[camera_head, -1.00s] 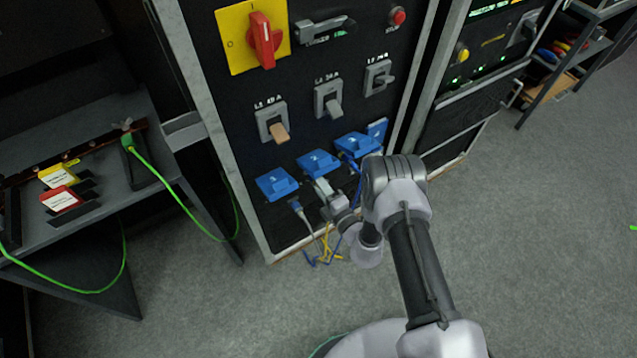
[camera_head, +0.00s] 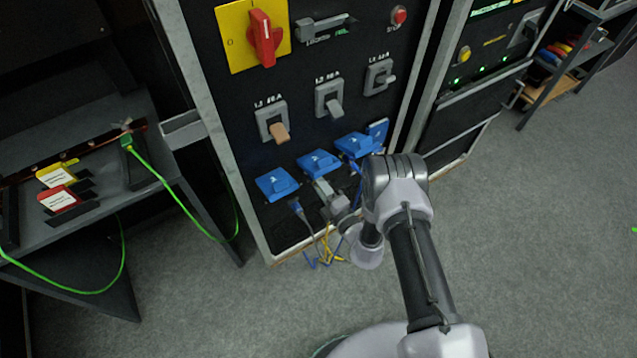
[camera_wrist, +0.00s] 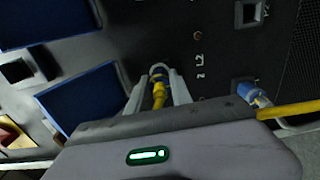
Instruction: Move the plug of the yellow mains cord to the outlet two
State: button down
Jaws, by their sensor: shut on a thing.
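In the head view my gripper (camera_head: 323,188) is just below the middle blue outlet cover (camera_head: 319,163), and the plug is hard to make out. A "2" mark shows beside the fingers in the wrist view.
Another blue plug (camera_head: 295,205) is at the left outlet, under the left blue cover (camera_head: 277,184); a blue plug (camera_wrist: 254,94) also shows right of my fingers. Yellow and blue cords hang below the outlets. A side table (camera_head: 60,220) stands left; open floor lies right.

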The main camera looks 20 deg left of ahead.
jog(key=shift+w+a+b, duration=0.5)
jog(key=shift+a+b, duration=0.05)
jog(key=shift+b, duration=0.35)
dwell(1.0)
jog(key=shift+m+b, duration=0.4)
jog(key=shift+m, duration=1)
jog(key=m, duration=0.2)
jog(key=shift+a+r+m, duration=0.1)
jog(key=shift+m, duration=0.2)
jog(key=shift+w+a+m, duration=0.1)
jog(key=shift+m, duration=1.35)
jog(key=shift+w+a+m, duration=0.1)
jog(key=shift+m, duration=1.35)
jog(key=c, duration=1.1)
grip_release()
jog(key=shift+c, duration=0.2)
jog(key=shift+o, duration=0.4)
